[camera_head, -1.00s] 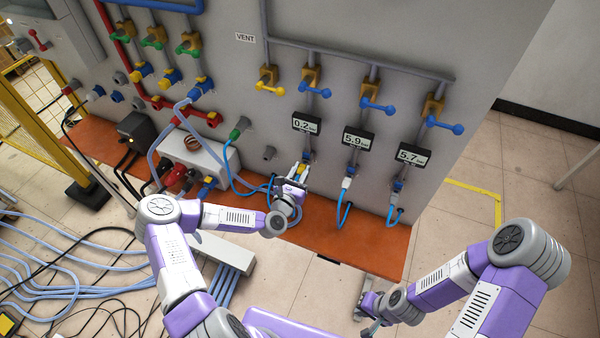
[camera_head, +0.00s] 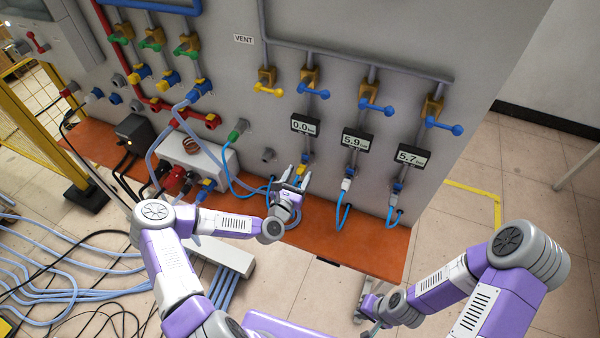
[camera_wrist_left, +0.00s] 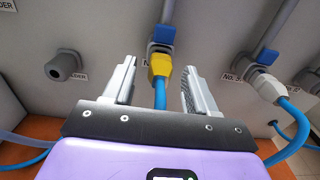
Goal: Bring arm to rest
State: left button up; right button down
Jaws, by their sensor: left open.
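My left gripper (camera_head: 295,180) is open in front of the grey panel, just below the leftmost gauge. In the left wrist view my left gripper (camera_wrist_left: 152,82) has its two fingers apart, with a yellow connector (camera_wrist_left: 160,66) on a blue hose showing between and beyond them. The connector is joined to a blue fitting (camera_wrist_left: 162,36) on the panel, and no finger appears to touch it. My right arm (camera_head: 450,280) comes in from the right and reaches low. My right gripper (camera_head: 370,303) is small and partly hidden near the floor, so its jaws are unclear.
The grey panel (camera_head: 225,75) carries blue-handled valves (camera_head: 375,105) and gauges reading 0.0 (camera_head: 304,125), 5.9 (camera_head: 358,141) and 5.7 (camera_head: 413,156). An orange ledge (camera_head: 375,248) runs below. A white box (camera_head: 205,160) stands at left. Hoses and cables (camera_head: 70,270) cover the left floor.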

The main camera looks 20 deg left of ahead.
pick_arm(q)
jog(key=s, duration=0.6)
jog(key=shift+a+b, duration=0.25)
jog(key=shift+b, duration=0.05)
jog(key=s+d+f+m+g+h+b, duration=0.2)
jog(key=s+d+f+m+g+h, duration=0.15)
jog(key=d+f+m, duration=0.3)
jog(key=s+d+f+m+g+h+b, duration=0.2)
jog(key=s+d+f+m+g, duration=0.2)
jog(key=d+f+m, duration=0.3)
jog(key=s+a+f+m+g+y+b, duration=0.1)
jog(key=s+f+m+g+b, duration=0.1)
jog(key=s+f+m+g, duration=0.3)
jog(key=s+a+f+m+g+y+b, duration=0.2)
jog(key=s+f+m+g, duration=0.3)
jog(key=s+f+m, duration=0.3)
jog(key=s+m+b, duration=0.1)
jog(key=s+m, duration=0.2)
jog(key=m, duration=0.3)
jog(key=shift+f, duration=0.25)
jog(key=shift+c, duration=0.2)
